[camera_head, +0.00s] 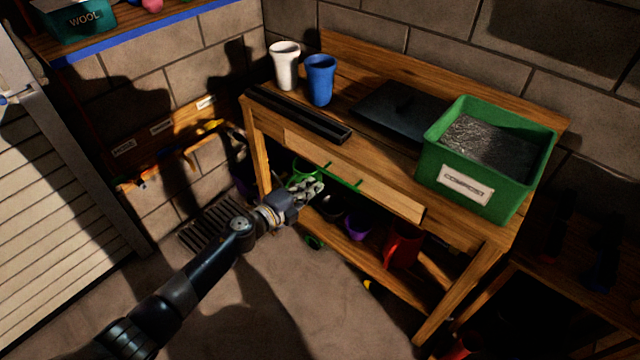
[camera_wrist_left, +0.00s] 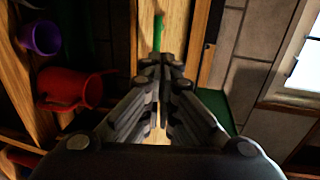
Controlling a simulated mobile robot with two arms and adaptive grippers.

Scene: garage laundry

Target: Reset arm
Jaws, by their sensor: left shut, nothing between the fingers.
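My left arm comes in from the left in the head view, and my left gripper (camera_head: 306,187) is at the front of the wooden workbench (camera_head: 465,232), near its drawer (camera_head: 375,190). The gripper is shut and empty. A green handle (camera_head: 343,176) runs along the drawer front close to the fingertips; whether they touch it I cannot tell. In the left wrist view the closed fingers (camera_wrist_left: 161,75) point at the wooden drawer front, with the green handle (camera_wrist_left: 157,32) just beyond them. My right gripper is in neither view.
On the bench stand a white cup (camera_head: 285,66), a blue cup (camera_head: 320,80), a black tray (camera_head: 298,114) and a green compost box (camera_head: 432,160). A red watering can (camera_head: 402,247) and a purple pot (camera_head: 357,226) sit on the lower shelf.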

